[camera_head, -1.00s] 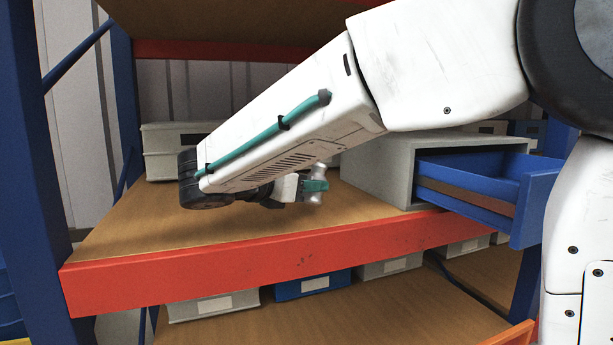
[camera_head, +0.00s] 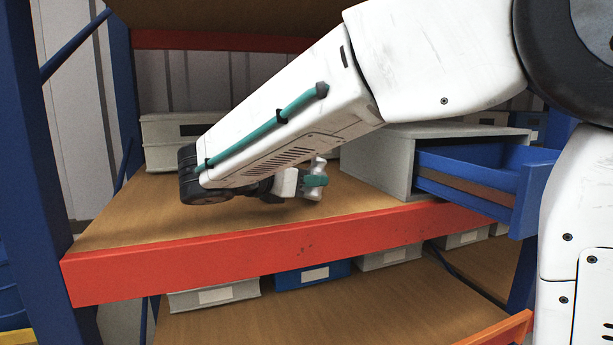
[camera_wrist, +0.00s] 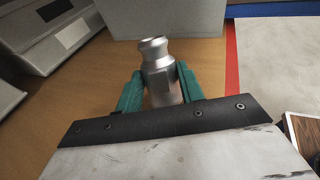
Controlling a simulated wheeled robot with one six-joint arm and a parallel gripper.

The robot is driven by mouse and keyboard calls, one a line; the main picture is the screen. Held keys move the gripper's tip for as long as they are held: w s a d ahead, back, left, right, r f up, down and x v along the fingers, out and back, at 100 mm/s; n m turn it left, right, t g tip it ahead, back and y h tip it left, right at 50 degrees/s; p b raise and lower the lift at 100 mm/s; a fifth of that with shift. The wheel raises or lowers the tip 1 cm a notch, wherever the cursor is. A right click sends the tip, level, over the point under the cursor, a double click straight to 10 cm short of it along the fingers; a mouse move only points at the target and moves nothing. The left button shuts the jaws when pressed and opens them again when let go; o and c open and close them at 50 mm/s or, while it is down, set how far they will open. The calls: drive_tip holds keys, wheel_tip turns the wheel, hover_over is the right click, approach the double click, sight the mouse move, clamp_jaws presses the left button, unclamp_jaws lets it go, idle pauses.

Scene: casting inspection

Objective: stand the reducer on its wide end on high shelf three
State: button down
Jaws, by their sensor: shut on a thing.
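The reducer (camera_wrist: 158,72) is a silvery metal piece with a narrow flared end, a neck and a wider body. In the wrist view it sits between the two green fingers of my gripper (camera_wrist: 160,88), which is shut on it. Its narrow end points away from my wrist. The reducer (camera_head: 317,178) also shows small in the head view, roughly upright at the end of my gripper (camera_head: 314,181), just above or on the wooden shelf (camera_head: 150,215). I cannot tell whether its lower end touches the board.
A grey cabinet (camera_head: 380,160) with an open blue drawer (camera_head: 490,180) stands right of my gripper. Grey boxes (camera_head: 170,140) stand at the back left. A red beam (camera_head: 260,250) edges the shelf front. The shelf board at front left is clear. Several bins sit below.

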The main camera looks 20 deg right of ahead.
drive_tip(key=shift+f, duration=0.2)
drive_tip(key=c, duration=0.8)
unclamp_jaws()
drive_tip(key=shift+a, duration=0.1)
drive_tip(key=v, duration=0.7)
drive_tip(key=shift+s+a, duration=0.2)
drive_tip(key=shift+a, duration=0.1)
